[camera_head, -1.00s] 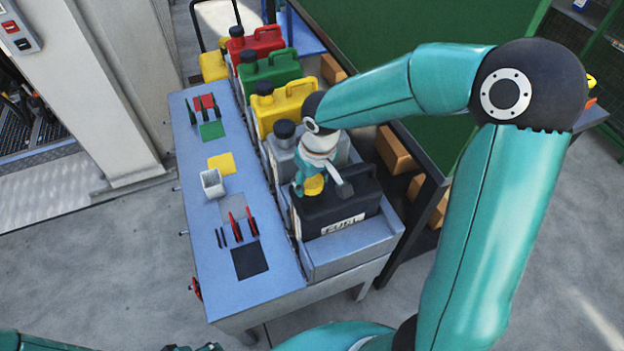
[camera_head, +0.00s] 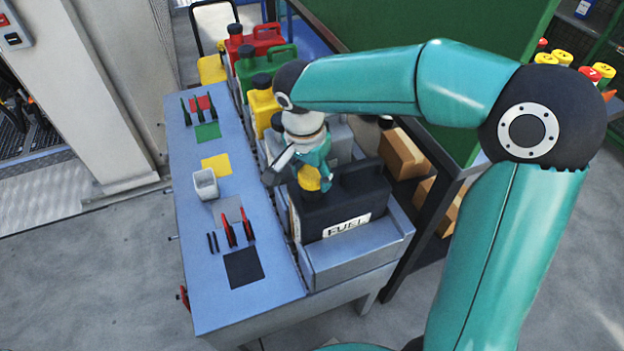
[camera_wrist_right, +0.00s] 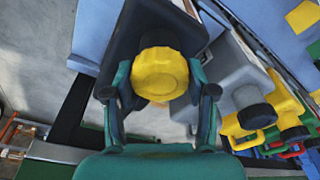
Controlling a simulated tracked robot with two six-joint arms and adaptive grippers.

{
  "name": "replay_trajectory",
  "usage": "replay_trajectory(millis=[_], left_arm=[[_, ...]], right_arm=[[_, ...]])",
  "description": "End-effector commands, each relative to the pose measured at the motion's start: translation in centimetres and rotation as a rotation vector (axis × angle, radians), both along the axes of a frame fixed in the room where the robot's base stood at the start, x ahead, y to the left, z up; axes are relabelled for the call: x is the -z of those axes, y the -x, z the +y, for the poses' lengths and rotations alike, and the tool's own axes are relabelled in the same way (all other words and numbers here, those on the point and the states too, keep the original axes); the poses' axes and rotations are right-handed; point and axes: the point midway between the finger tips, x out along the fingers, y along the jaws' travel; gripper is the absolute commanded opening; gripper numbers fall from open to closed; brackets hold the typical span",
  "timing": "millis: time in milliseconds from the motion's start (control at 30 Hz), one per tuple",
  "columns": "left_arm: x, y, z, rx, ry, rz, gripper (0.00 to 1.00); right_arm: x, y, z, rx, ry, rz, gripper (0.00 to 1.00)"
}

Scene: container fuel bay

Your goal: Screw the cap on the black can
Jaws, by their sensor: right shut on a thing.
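The black can (camera_head: 345,205), with a white FUEL label, stands upright at the near end of the row of cans. My right gripper (camera_head: 305,172) is above its neck, pointing down. It is shut on a yellow cap (camera_head: 308,179). In the right wrist view, the yellow cap (camera_wrist_right: 160,74) sits between the two fingers, over the dark top of the black can (camera_wrist_right: 150,22). The cap is at the can's neck; I cannot tell how far it is seated. My left gripper is out of view.
Grey, yellow (camera_head: 265,105), green (camera_head: 262,72) and red cans stand behind the black one. The blue bench (camera_head: 195,285) holds a small white cup (camera_head: 205,184), coloured squares and several upright red, green and dark pieces. Brown boxes (camera_head: 400,152) lie under the dark frame to the right.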

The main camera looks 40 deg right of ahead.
Motion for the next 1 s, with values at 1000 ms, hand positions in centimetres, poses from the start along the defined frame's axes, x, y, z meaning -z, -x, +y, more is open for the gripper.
replay_trajectory(millis=[1000], left_arm=[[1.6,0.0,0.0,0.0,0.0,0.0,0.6]], right_arm=[[0.1,0.2,-0.2,1.363,0.009,0.004,0.33]])
